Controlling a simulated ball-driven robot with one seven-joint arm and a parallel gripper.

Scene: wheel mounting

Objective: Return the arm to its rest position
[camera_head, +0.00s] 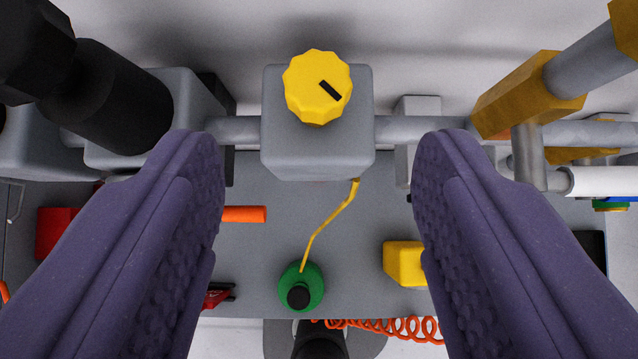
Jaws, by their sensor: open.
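My gripper (318,165) shows as two purple padded fingers, one on each side of the picture. The fingers are wide apart and nothing is between them. Past the fingertips, in the middle, is a grey box (280,145) with a yellow scalloped knob (318,82) that bears a black mark. The knob and box sit beyond the gap, and I see no finger touching them. The arm's rest position is not marked in this view.
Grey pipes (400,130) run sideways from the box, with a brass fitting (525,95) at right and a black cylinder (115,105) at left. A grey surface (260,190) holds a green bottle (312,280), a yellow block (402,262) and an orange bar (243,214). An orange coil (390,328) is near the bottom.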

